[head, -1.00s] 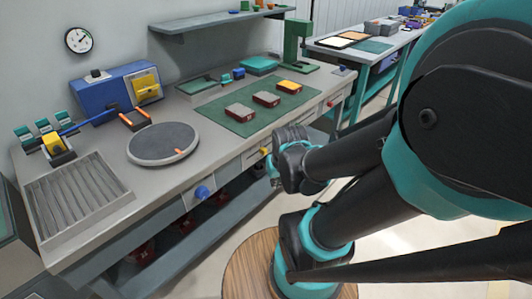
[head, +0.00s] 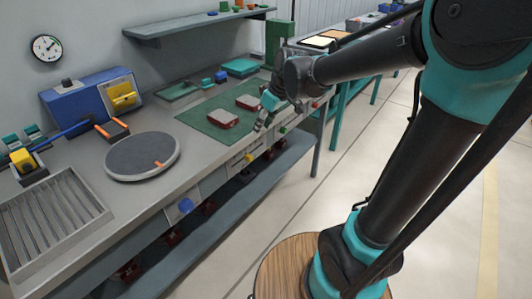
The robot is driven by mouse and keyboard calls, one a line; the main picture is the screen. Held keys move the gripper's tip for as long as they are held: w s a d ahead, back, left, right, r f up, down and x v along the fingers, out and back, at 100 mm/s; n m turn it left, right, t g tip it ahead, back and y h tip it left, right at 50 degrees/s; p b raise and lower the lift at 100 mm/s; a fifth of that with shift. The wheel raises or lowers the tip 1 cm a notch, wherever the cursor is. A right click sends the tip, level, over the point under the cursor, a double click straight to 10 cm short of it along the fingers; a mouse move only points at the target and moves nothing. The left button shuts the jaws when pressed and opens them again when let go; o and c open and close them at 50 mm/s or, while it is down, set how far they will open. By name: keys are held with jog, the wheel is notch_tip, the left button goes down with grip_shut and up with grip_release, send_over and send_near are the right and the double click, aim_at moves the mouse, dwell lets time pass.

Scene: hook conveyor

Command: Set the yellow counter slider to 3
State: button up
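A small yellow knob (head: 249,157) sits on a pale panel on the front face of the workbench, right of a round blue knob (head: 186,205). It looks like the yellow counter slider, but its scale and setting are too small to read. My gripper (head: 262,124) hangs over the bench's front edge, beside the green mat and above and right of the yellow knob. It is apart from the knob. Its fingers are small and point down, and whether they are open or shut is not clear.
The green mat (head: 203,121) bears red-grey blocks, partly behind my gripper. A grey turntable (head: 140,152), a slatted tray (head: 55,215) and a blue box (head: 85,105) stand to the left. A lower shelf (head: 225,215) runs below. The floor in front is clear.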

aim_at(250, 156)
jog(key=x, duration=1.7)
jog(key=shift+d+f, duration=0.1)
jog(key=shift+f, duration=0.05)
grip_shut()
